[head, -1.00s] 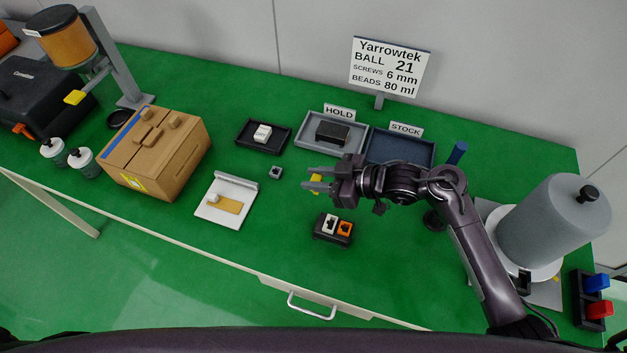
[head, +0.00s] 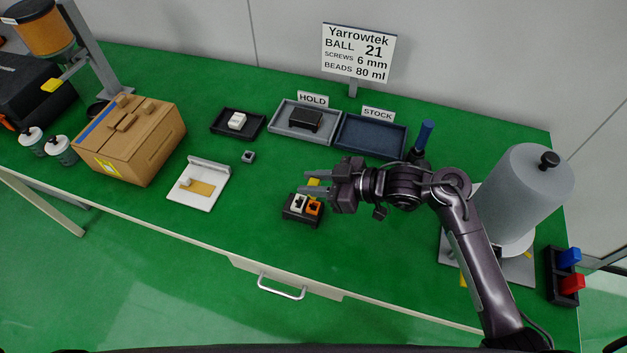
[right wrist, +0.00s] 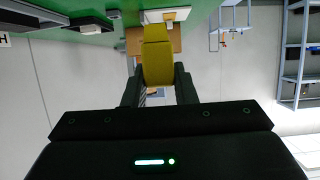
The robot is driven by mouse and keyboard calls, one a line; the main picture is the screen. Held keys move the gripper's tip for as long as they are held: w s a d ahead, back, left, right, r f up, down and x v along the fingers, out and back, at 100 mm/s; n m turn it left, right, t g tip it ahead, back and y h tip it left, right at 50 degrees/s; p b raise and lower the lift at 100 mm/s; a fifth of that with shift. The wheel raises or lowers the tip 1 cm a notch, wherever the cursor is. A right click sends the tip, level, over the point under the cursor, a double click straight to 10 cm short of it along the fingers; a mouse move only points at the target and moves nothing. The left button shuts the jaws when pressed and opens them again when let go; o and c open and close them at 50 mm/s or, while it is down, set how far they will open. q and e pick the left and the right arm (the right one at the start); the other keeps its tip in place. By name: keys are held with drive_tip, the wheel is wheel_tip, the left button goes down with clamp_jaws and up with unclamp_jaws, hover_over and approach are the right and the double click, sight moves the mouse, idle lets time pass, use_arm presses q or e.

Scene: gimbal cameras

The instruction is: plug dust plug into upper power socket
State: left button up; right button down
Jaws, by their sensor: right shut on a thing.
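My right gripper (head: 311,182) is shut on a yellow piece (head: 314,183), which I take for the dust plug. In the right wrist view the yellow plug (right wrist: 157,55) stands out between the two dark fingers. In the head view the gripper points left, just above and behind a black block (head: 302,217) in the picture. The block bears a white socket-like part (head: 298,204) and an orange one (head: 314,208), side by side. The frames do not show which socket is the upper power socket. The plug appears apart from the block. My left gripper is not in view.
A small grey block (head: 248,157) and a white board (head: 205,200) lie to the left. The HOLD tray (head: 283,127) and STOCK tray (head: 372,150) are behind. A cardboard box (head: 150,150) stands further left. A grey cylinder (head: 525,200) stands at right.

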drive_tip(key=shift+f+b, duration=0.6)
drive_tip(key=shift+f, duration=0.4)
drive_tip(key=shift+f+b, duration=0.35)
drive_tip(key=shift+f, duration=0.35)
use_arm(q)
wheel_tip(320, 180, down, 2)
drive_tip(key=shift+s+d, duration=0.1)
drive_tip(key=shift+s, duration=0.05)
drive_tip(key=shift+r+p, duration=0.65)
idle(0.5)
